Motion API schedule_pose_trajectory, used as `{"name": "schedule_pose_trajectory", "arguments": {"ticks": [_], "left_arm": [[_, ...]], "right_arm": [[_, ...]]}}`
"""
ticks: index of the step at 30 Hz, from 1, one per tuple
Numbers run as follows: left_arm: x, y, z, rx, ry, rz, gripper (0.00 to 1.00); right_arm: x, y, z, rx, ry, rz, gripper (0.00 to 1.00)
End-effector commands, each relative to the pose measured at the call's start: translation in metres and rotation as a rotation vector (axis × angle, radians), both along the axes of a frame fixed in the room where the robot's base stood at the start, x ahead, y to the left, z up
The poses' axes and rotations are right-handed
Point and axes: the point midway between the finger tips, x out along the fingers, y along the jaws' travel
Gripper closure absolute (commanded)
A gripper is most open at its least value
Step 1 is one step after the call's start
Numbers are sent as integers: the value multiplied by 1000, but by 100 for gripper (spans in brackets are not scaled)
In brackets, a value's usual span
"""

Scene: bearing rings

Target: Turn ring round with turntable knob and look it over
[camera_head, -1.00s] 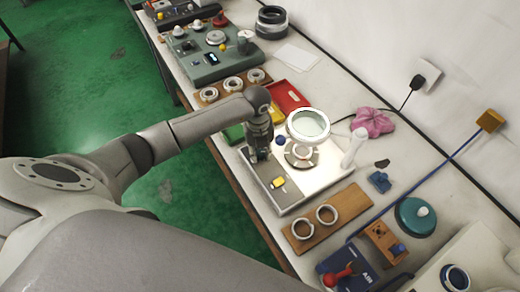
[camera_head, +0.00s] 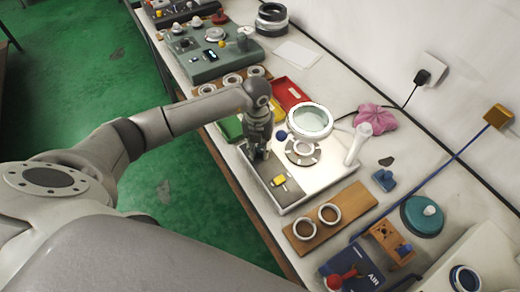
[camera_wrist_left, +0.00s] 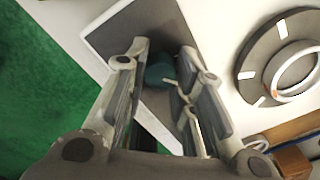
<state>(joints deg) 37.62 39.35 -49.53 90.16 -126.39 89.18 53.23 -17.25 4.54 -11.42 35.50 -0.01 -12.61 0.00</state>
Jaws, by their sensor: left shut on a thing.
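My left gripper (camera_head: 257,154) points down at the near left part of the inspection station's base plate (camera_head: 318,183). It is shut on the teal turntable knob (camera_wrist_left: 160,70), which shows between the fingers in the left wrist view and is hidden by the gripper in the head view. The round turntable (camera_head: 291,155) has light marks around its rim. A pale metal ring (camera_wrist_left: 296,73) lies flat on it, partly cut off in the wrist view. The magnifier lens (camera_head: 310,121) stands over the far side of the turntable. My right gripper is not in view.
A yellow switch (camera_head: 279,181) is on the plate near the gripper. A wooden board (camera_head: 347,208) with two rings lies to the right. Red (camera_head: 289,91) and green (camera_head: 230,128) trays are beside the station. A white tube (camera_head: 358,143) stands at its far edge.

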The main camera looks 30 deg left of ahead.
Motion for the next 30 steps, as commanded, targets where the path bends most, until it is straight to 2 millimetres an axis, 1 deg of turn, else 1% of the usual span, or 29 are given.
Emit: {"name": "schedule_pose_trajectory", "arguments": {"ticks": [1, 3, 9, 22, 23, 27, 28, 30], "left_arm": [[1, 1, -1, 1, -4, -22, 100], [2, 1, 0, 1, -5, -50, 100], [1, 0, 1, 0, -4, -101, 100], [2, 0, 2, 0, -4, -111, 100], [2, 0, 2, 0, -4, -111, 73], [1, 0, 1, 0, -3, -110, 55], [1, 0, 1, 0, -3, -110, 53], [1, 0, 1, 0, -2, -110, 53]], "right_arm": [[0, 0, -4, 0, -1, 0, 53], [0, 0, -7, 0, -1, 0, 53], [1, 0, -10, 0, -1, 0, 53], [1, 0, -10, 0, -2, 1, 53], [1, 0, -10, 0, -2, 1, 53], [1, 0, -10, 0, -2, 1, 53], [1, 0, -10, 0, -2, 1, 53], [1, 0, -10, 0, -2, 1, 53]]}}
